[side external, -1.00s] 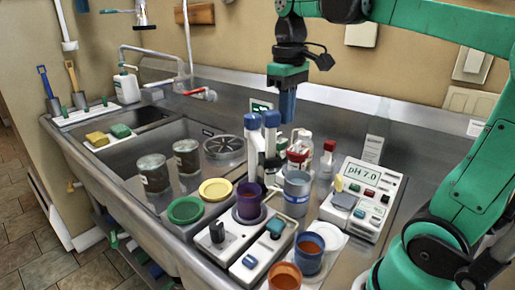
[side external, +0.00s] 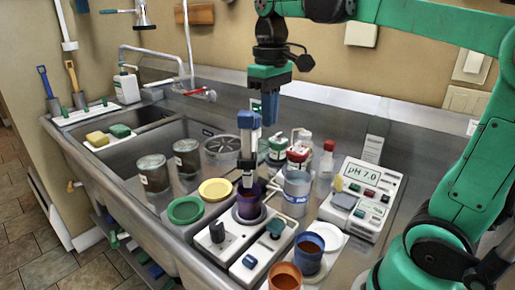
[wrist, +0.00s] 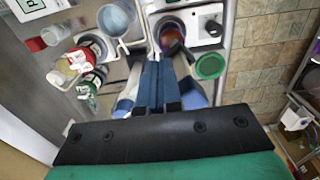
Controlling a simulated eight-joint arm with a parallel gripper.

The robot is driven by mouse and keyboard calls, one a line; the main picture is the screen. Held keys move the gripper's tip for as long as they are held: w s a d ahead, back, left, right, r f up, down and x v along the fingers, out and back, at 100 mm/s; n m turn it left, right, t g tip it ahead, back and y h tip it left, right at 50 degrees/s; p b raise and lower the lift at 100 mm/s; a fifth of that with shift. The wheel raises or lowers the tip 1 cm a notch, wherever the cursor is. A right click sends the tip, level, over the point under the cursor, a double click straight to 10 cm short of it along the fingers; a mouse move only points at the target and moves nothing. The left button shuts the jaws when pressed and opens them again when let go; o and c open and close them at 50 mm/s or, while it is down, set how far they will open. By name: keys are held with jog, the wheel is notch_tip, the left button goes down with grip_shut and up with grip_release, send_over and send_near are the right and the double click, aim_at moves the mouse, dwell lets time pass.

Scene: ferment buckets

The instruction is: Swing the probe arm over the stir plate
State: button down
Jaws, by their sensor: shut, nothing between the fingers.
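The probe arm (side external: 249,158) has a pale probe with a blue cap (side external: 247,120) and stands over the purple beaker (side external: 250,206) in the side view. The beaker sits on the white stir plate (side external: 234,236) with a black knob. I cannot tell whether the probe tip is inside it. My gripper (side external: 268,122) is shut and empty, right beside the blue cap. In the wrist view, my shut fingers (wrist: 158,58) lie between two pale, blue-capped probe bodies (wrist: 127,98), with the beaker (wrist: 172,34) beyond them. Contact cannot be told.
Red- and green-capped bottles (side external: 299,156) stand behind. The pH meter (side external: 361,193) is at the right. Green (side external: 186,210) and yellow (side external: 215,189) lids lie left, near the sink.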

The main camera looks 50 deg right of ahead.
notch_tip(320, 180, up, 6)
jog(key=d, duration=0.1)
jog(key=shift+s, duration=0.45)
dwell(0.5)
dwell(1.1)
